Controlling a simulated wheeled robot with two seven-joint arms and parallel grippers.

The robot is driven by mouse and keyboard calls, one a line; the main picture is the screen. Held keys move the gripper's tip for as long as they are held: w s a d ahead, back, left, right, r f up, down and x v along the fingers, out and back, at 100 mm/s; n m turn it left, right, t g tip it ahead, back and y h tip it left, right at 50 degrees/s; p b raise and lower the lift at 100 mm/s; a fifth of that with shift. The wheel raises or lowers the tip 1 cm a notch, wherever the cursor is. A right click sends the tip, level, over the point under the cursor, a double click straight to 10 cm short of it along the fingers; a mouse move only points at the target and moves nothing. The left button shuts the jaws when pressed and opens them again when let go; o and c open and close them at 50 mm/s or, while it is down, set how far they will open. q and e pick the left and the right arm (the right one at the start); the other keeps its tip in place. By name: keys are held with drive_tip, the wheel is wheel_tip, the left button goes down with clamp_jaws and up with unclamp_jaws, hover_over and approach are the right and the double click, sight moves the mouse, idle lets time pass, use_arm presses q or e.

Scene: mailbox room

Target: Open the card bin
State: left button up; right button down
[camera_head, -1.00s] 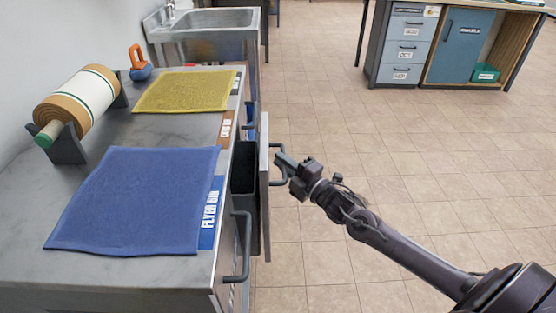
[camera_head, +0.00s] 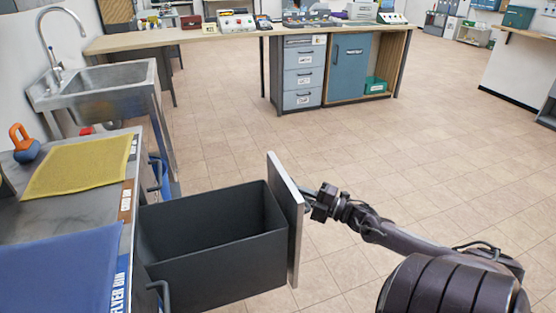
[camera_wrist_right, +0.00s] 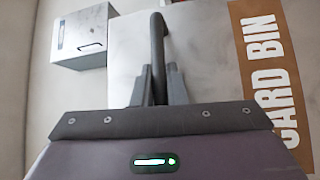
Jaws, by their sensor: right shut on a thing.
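The card bin is a dark grey pull-out box (camera_head: 215,240) with a light front panel (camera_head: 286,220). It stands far out from the counter and looks empty inside. My right gripper (camera_head: 312,205) is at the outer side of the front panel. In the right wrist view, its fingers (camera_wrist_right: 159,88) are shut on the dark bar handle (camera_wrist_right: 158,45). The brown "CARD BIN" label (camera_wrist_right: 268,80) shows at the right of that view. In the head view, a brown label (camera_head: 125,200) lies on the counter edge. My left gripper is not in view.
The counter carries a blue mat (camera_head: 60,275), a yellow mat (camera_head: 80,166) and an orange-handled object (camera_head: 23,145). A "FLYER BIN" label (camera_head: 121,285) is at the front. A sink (camera_head: 100,80) stands behind. Tiled floor (camera_head: 420,150) is clear to the right.

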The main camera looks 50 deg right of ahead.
drive_tip(key=shift+s+d, duration=0.45)
drive_tip(key=shift+d, duration=0.4)
drive_tip(key=c, duration=1.5)
unclamp_jaws()
drive_tip(key=shift+o, duration=0.2)
drive_tip(key=shift+s, duration=0.1)
